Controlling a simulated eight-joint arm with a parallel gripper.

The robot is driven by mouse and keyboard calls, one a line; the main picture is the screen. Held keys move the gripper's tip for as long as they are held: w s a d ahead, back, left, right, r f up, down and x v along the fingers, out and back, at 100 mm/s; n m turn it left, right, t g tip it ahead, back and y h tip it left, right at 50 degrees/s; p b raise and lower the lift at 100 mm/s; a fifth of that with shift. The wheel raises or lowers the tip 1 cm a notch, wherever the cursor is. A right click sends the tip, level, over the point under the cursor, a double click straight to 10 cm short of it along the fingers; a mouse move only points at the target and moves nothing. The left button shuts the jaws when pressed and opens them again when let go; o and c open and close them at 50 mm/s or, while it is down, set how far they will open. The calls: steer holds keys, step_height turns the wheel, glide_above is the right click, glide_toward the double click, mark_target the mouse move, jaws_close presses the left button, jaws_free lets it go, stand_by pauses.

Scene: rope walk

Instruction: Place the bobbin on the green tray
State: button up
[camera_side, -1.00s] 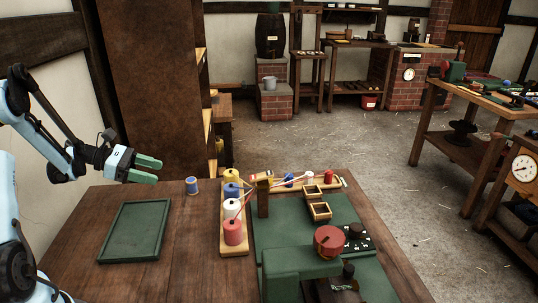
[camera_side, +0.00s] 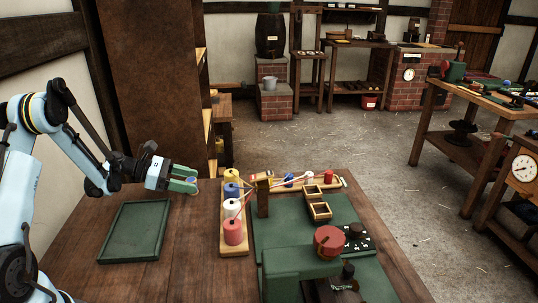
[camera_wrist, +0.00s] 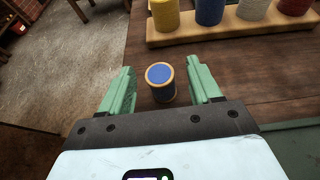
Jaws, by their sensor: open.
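The bobbin (camera_wrist: 161,82), blue with tan ends, stands upright on the wooden table. In the wrist view it lies between the two green fingers of my gripper (camera_wrist: 160,92), with a gap on each side. In the side view my gripper (camera_side: 188,178) is low over the table at the bobbin, and its fingers hide most of the bobbin. My gripper is open and holds nothing. The green tray (camera_side: 136,258) lies flat and empty on the table, nearer the camera and left of my gripper.
A wooden rack (camera_side: 236,251) with several coloured spools stands just right of my gripper. The table between tray and rack is clear.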

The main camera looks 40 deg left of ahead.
mark_target(193, 182)
steer(key=shift+w+d+f, duration=0.25)
steer(key=shift+w+d, duration=0.1)
steer(key=shift+w, duration=0.05)
steer(key=c, duration=1.1)
steer(key=shift+r, duration=0.1)
steer(key=shift+c, duration=0.2)
steer(key=shift+r, duration=0.5)
steer(key=r, duration=0.2)
steer(key=d+r, duration=0.1)
steer(key=shift+s+d+r, duration=0.1)
steer(key=shift+d+r, duration=0.1)
steer(key=shift+r, duration=0.15)
steer(key=s+d+r, duration=0.2)
steer(key=d+r, duration=0.4)
steer(key=d, duration=0.3)
steer(key=s+d+r+n+t+y, duration=0.1)
steer(key=d+r+n+y, duration=0.1)
steer(key=r, duration=0.6)
steer(key=s+d+r+n+t+y, duration=0.1)
steer(key=d+r+n+t+y, duration=0.1)
steer(key=d+r, duration=0.3)
step_height(193, 182, up, 5)
steer(key=shift+s+f+n+y, duration=0.2)
steer(key=shift+s+n+y, duration=0.15)
steer(key=shift+n+y, duration=0.25)
